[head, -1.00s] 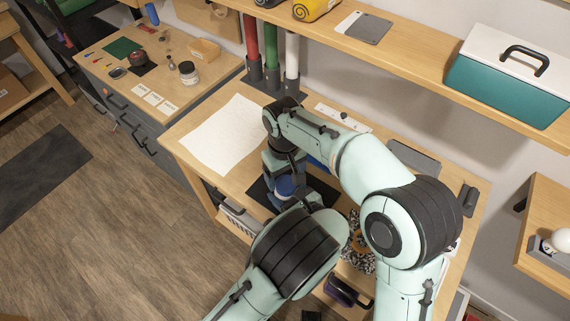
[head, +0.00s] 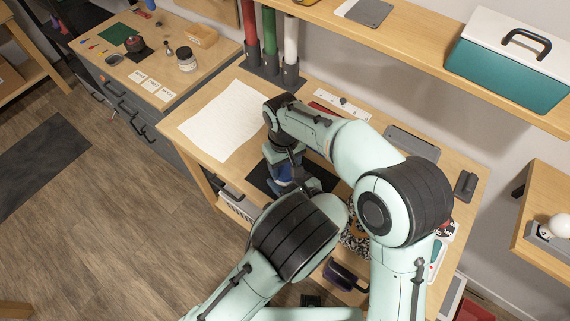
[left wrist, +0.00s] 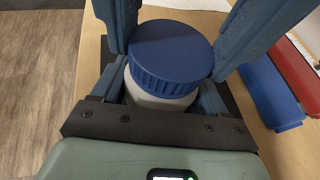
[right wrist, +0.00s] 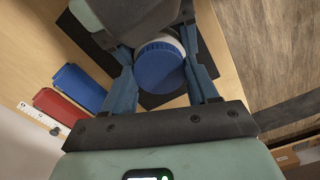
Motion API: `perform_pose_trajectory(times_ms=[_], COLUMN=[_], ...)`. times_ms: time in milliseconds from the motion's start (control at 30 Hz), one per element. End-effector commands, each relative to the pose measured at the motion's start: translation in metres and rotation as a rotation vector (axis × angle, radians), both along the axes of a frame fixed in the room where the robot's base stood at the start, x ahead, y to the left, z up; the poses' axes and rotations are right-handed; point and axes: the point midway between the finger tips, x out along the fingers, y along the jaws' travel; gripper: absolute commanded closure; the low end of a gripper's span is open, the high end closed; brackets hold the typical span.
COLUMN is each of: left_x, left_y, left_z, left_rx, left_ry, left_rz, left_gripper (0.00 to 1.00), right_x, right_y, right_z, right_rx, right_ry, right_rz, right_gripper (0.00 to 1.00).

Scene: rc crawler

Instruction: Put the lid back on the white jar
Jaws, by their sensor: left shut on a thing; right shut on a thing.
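The white jar (left wrist: 160,98) stands upright over a dark mat (head: 262,178) on the middle table. The blue lid (left wrist: 170,55) sits on top of the jar; I cannot tell whether it is fully seated. My left gripper (left wrist: 163,86) is shut on the jar's body from the near side in the left wrist view. My right gripper (right wrist: 157,55) is shut on the lid, one finger on each side. In the right wrist view the lid (right wrist: 158,66) hides most of the jar. In the head view my arms cover much of both grippers.
A blue block (right wrist: 80,85) and a red block (right wrist: 60,105) lie beside the mat, near a white strip (right wrist: 40,117). A white sheet (head: 225,120) covers the table's left part. A patterned round thing (head: 355,235) lies partly under my arms.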

Motion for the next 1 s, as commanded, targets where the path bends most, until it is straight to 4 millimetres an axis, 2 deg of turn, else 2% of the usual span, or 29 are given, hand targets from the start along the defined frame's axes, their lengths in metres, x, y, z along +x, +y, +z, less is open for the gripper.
perform_pose_trajectory(times_ms=[67,300,400,533,800,833,900,1000], left_x=[0.0003,0.0003,0.0002,0.0002,0.0002,0.0002,0.0003,0.0004], left_y=[-0.0002,-0.0002,-0.0003,-0.0003,-0.0005,-0.0005,-0.0004,0.0004], left_z=[0.0003,0.0003,0.0002,0.0002,0.0002,0.0002,0.0002,0.0001], left_rx=[0.000,0.000,0.000,0.000,-0.001,-0.001,0.000,0.001], left_ry=[0.000,0.000,0.000,0.000,0.000,0.000,0.000,-0.001], left_rz=[-0.001,-0.001,-0.001,-0.001,-0.002,-0.002,-0.001,0.001], left_gripper=[1.00,1.00,1.00,1.00,1.00,1.00,1.00,1.00], right_x=[-0.0003,-0.0003,-0.0003,-0.0003,-0.0002,-0.0002,-0.0001,-0.0002], right_y=[0.0005,0.0005,0.0005,0.0004,0.0005,0.0005,0.0004,-0.0003], right_z=[0.0001,-0.0003,-0.0003,-0.0003,-0.0003,-0.0003,-0.0003,-0.0005], right_rx=[-0.002,-0.013,-0.016,-0.017,-0.017,-0.017,-0.017,-0.019], right_ry=[-0.002,-0.014,-0.019,-0.020,-0.021,-0.021,-0.021,-0.021], right_rz=[-0.080,-0.563,-0.719,-0.821,-0.832,-0.832,-0.831,-0.831], right_gripper=[0.78,0.78,0.78,0.78,0.78,0.38,0.16,0.16])
